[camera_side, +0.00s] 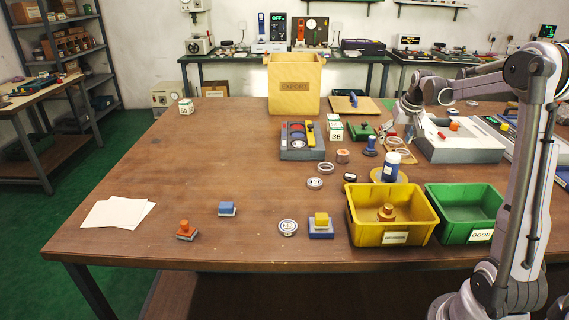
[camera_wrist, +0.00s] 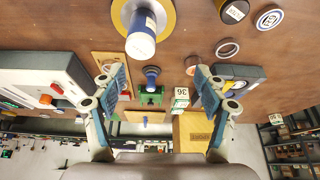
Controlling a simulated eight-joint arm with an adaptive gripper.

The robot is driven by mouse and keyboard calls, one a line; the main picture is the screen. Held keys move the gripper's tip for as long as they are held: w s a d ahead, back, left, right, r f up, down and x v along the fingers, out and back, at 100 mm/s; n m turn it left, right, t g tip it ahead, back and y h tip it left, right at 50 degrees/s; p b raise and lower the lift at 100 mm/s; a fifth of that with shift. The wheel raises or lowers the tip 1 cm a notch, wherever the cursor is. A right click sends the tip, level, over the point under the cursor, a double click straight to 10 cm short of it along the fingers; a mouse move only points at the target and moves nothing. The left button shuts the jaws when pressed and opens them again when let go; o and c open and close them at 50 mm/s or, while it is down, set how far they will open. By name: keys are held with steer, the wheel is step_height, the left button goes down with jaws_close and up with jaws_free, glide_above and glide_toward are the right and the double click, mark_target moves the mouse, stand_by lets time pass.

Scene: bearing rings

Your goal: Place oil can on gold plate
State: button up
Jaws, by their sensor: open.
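A white and blue cylindrical can (camera_side: 391,163), which I take for the oil can, stands upright on the round gold plate (camera_side: 404,178). In the wrist view the can (camera_wrist: 141,40) is near the top, with the gold plate (camera_wrist: 168,14) around its base. My gripper (camera_wrist: 160,78) is open, with nothing between its fingers. In the side view it is behind the can and apart from it, partly hidden among the objects there.
A yellow bin (camera_side: 392,238) holding an orange-brown part and a green bin (camera_side: 463,230) stand at the front right. A blue-handled stamp (camera_side: 370,146), metal rings and a grey tray (camera_side: 302,152) are nearby. The table's left middle is clear.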

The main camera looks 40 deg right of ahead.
steer(key=a+r+n+t, duration=0.1)
steer(key=a+r+n, duration=0.1)
steer(key=a, duration=0.9)
steer(key=a+r+n+t, duration=0.1)
steer(key=a+r+n, duration=0.1)
steer(key=a, duration=0.9)
steer(key=s+a+f+n+t+y, duration=0.1)
steer(key=s+a, duration=0.3)
steer(key=a, duration=0.4)
steer(key=s+a+f+n+y, duration=0.2)
steer(key=s+a, duration=0.3)
steer(key=a, duration=0.4)
steer(key=shift+a+f+n+t, duration=0.3)
steer(key=shift+f+n+t, duration=0.15)
steer(key=shift+n, duration=0.25)
